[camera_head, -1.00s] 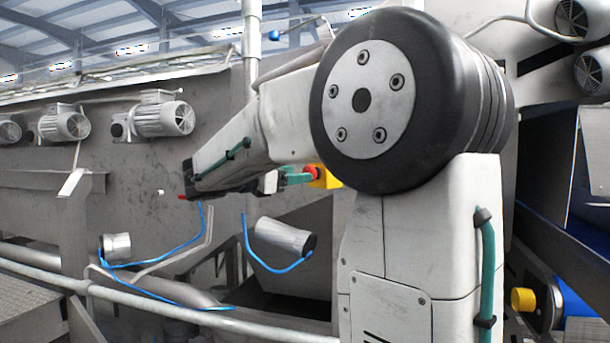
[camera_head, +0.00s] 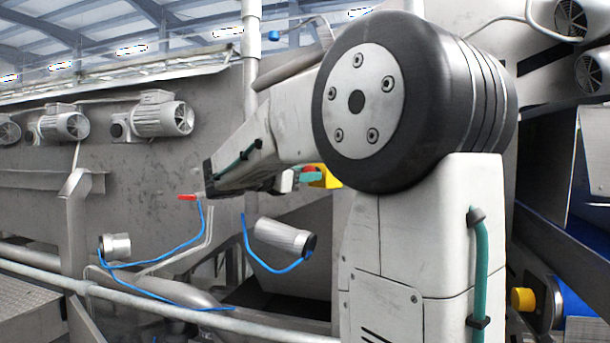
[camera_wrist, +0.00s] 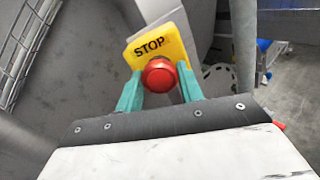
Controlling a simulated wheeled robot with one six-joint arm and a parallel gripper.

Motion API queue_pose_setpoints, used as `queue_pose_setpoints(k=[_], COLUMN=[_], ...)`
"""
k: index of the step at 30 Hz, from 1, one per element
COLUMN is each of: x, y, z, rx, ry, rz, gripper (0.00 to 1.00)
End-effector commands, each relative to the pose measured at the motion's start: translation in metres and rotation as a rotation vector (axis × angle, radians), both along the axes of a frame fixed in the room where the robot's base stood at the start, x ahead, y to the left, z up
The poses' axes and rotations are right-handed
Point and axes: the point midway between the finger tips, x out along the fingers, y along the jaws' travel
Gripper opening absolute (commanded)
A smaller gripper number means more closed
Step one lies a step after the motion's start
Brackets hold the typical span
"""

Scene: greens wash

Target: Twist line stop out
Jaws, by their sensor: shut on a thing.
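The line stop is a red round button (camera_wrist: 159,74) on a yellow plate (camera_wrist: 150,44) marked STOP. In the wrist view, my gripper (camera_wrist: 160,82) has its two green fingers on either side of the red button, shut on it. The button's lower edge is close to the gripper's dark front edge. In the head view, the yellow plate (camera_head: 329,177) and a bit of the red button show behind my arm, with a green finger (camera_head: 308,175) beside them. The button's seat is hidden.
A pale rail (camera_head: 180,307) crosses in front. Grey cylinders (camera_head: 284,236) with blue cables hang below my arm. A small red handle (camera_head: 187,197) is left of my wrist. Motors (camera_head: 162,118) line the wall. A yellow knob (camera_head: 523,300) is at lower right.

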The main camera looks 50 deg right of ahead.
Motion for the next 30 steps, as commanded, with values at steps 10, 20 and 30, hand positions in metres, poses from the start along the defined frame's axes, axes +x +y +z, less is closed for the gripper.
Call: queue_pose_setpoints(k=[10,20,30], x=[0.0008,0.0007,0.0003], y=[0.0003,0.0004,-0.0004], z=[0.0007,0.0007,0.0008], rx=[-0.035,-0.092,-0.135], ry=[-0.152,-0.41,-0.605], rz=[0.003,0.004,0.003], gripper=[0.15,0.15,0.15])
